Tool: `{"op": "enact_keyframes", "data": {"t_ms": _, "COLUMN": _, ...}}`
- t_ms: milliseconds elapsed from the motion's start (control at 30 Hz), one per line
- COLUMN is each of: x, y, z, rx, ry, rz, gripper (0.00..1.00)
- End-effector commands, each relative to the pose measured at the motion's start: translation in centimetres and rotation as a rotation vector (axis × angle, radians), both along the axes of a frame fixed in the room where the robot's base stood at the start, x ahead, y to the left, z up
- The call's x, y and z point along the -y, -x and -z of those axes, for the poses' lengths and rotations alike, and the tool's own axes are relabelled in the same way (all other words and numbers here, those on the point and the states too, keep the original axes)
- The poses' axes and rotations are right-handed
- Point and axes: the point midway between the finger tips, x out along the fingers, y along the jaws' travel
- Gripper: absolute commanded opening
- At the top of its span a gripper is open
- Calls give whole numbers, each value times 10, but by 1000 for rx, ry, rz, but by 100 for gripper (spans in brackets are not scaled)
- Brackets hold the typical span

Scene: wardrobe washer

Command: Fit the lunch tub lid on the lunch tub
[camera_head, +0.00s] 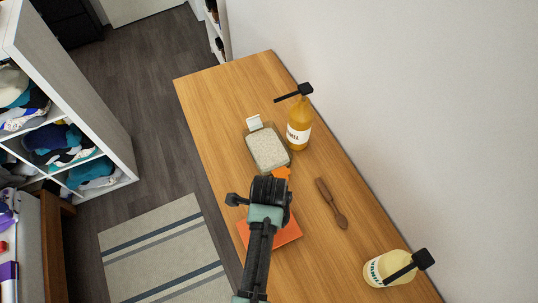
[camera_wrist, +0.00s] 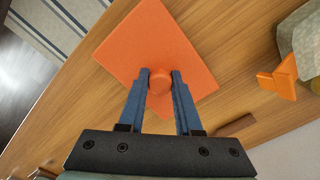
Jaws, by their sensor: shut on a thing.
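The lunch tub lid (camera_head: 285,232) is a flat orange square plate with a round knob, and it shows fully in the wrist view (camera_wrist: 140,50). My gripper (camera_wrist: 160,82) has its two blue fingers shut on the lid's knob. In the head view my gripper (camera_head: 272,185) and arm hide part of the lid. What appears to be the lunch tub (camera_head: 267,150) is a squarish container with pale speckled contents, just beyond my gripper. It has a white tab and an orange tab, and its edge shows at the right of the wrist view (camera_wrist: 308,45). Lid and tub are apart.
An amber pump bottle (camera_head: 299,135) stands right beside the tub, near the wall. A brown wooden utensil (camera_head: 331,203) lies right of my gripper. A pale yellow pump bottle (camera_head: 387,268) stands at the near right. The wooden counter's far end (camera_head: 225,85) is clear.

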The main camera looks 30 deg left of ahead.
Motion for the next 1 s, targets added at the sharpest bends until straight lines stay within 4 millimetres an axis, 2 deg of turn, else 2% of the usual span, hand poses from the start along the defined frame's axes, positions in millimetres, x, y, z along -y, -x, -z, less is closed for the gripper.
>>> {"op": "enact_keyframes", "data": {"t_ms": 567, "x": 0, "y": 0, "z": 13, "rx": 1, "ry": 0, "rz": 0, "gripper": 0}}
{"op": "enact_keyframes", "data": {"t_ms": 600, "x": 0, "y": 0, "z": 12, "rx": 2, "ry": 0, "rz": -1, "gripper": 38}}
{"op": "enact_keyframes", "data": {"t_ms": 733, "x": 0, "y": 0, "z": 12, "rx": 2, "ry": 0, "rz": -1, "gripper": 62}}
{"op": "enact_keyframes", "data": {"t_ms": 1000, "x": 0, "y": 0, "z": 12, "rx": 2, "ry": 0, "rz": -1, "gripper": 63}}
